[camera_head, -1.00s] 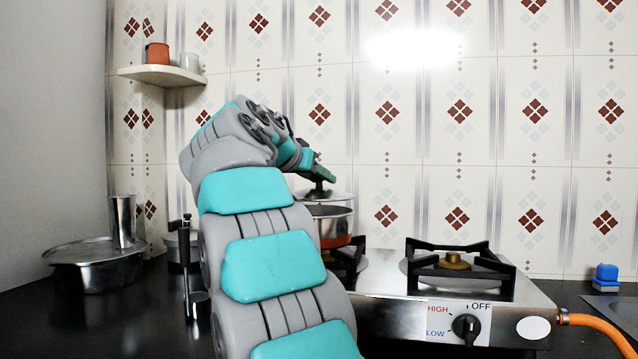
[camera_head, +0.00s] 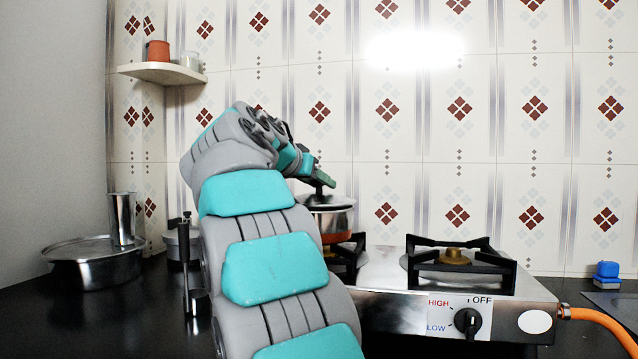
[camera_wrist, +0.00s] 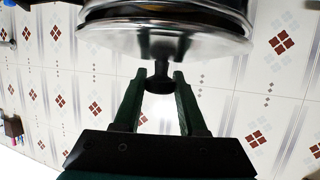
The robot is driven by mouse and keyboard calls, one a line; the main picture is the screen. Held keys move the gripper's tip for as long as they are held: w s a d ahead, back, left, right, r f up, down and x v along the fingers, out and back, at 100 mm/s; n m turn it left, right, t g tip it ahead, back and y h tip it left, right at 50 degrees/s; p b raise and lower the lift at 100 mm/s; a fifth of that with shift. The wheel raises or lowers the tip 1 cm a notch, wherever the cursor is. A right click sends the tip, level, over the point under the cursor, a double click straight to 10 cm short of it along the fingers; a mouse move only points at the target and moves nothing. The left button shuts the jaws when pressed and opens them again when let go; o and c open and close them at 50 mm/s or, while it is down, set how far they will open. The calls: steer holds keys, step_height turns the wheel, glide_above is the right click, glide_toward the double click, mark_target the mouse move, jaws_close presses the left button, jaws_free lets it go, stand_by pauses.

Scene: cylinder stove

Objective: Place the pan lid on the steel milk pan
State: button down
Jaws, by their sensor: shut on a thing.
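The steel milk pan (camera_head: 336,222) stands on the left burner of the stove, partly hidden behind my arm. The pan lid (camera_head: 330,201), a shiny disc with a black knob, is at the pan's rim, roughly level. I cannot tell whether it rests fully on the rim. My gripper (camera_head: 322,180) is above the lid, with its green fingers shut on the knob. In the wrist view, the fingers (camera_wrist: 159,88) hold the black knob (camera_wrist: 160,75) between them. The lid (camera_wrist: 165,42) lies beyond it, with the pan (camera_wrist: 165,10) against or very close to it.
The stove (camera_head: 390,307) has a free right burner (camera_head: 453,262) with a black grate. A large lidded pot (camera_head: 95,272) with a steel cup (camera_head: 122,219) on it stands left. A ladle (camera_head: 187,275) is near my arm. A corner shelf (camera_head: 160,74) holds two small cups.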

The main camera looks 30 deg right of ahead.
steer(key=shift+f, duration=0.1)
steer(key=shift+c, duration=2.3)
jaws_free()
steer(key=shift+r, duration=0.2)
steer(key=shift+r+p, duration=0.45)
steer(key=shift+p, duration=0.3)
steer(key=v, duration=1.2)
steer(key=shift+b, duration=0.4)
steer(key=shift+a, duration=0.1)
